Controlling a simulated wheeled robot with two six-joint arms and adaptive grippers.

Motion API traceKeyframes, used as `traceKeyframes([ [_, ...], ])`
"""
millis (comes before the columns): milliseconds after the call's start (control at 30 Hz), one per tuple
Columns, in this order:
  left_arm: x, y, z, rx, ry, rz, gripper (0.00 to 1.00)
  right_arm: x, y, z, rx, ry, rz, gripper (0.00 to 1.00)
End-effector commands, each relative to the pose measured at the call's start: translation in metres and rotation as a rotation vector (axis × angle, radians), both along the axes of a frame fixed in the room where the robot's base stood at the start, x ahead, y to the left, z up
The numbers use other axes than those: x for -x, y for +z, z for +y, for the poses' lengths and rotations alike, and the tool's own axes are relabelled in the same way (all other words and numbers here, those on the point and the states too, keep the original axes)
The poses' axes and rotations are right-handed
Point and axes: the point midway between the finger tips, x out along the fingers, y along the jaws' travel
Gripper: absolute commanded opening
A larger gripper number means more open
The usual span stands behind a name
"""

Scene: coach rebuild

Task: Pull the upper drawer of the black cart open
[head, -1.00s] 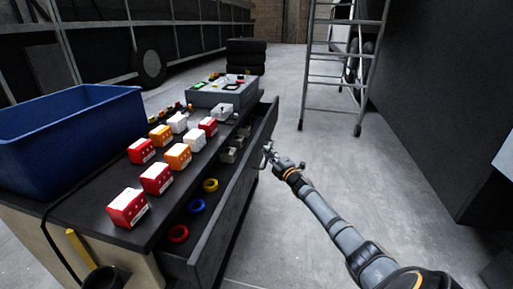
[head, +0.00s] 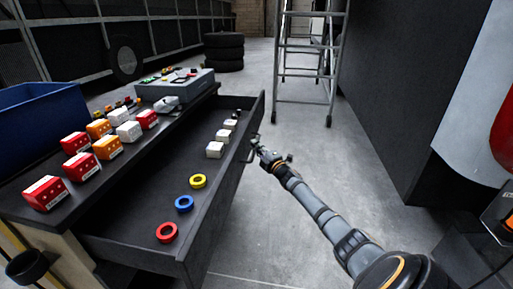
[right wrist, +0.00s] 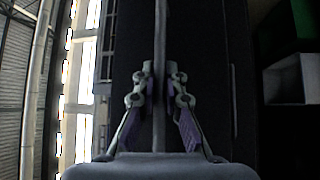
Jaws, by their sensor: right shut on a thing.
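The upper drawer (head: 222,200) of the black cart (head: 150,142) stands well open to the right in the head view. Red, blue and yellow rings and several small white boxes (head: 215,150) lie inside it. My right gripper (head: 254,146) is at the outer side of the drawer front, near its far half. In the right wrist view the right gripper (right wrist: 160,80) has its fingers closed on both sides of a long thin handle bar (right wrist: 160,35). My left gripper is not in view.
Red, orange and white boxes (head: 80,167), a grey case (head: 175,85) and a blue bin (head: 40,108) stand on the cart top. A ladder (head: 310,60) and stacked tires (head: 223,52) are farther back.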

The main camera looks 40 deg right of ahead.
Motion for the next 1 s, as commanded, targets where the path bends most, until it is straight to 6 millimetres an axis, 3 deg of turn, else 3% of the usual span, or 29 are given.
traceKeyframes([
  [400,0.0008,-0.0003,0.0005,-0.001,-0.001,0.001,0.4,0.0,0.0002,-0.0005,0.001,-0.001,0.0,0.0],
  [433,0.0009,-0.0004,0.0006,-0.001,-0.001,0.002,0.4,0.0,0.0002,-0.0005,0.001,-0.001,0.0,0.11],
  [600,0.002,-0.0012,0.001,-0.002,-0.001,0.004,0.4,0.0,0.0003,-0.0003,0.0,-0.001,0.0,0.34],
  [1000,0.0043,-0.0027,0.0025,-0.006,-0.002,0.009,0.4,0.0051,-0.0008,-0.0001,0.001,0.0,-0.001,0.34],
])
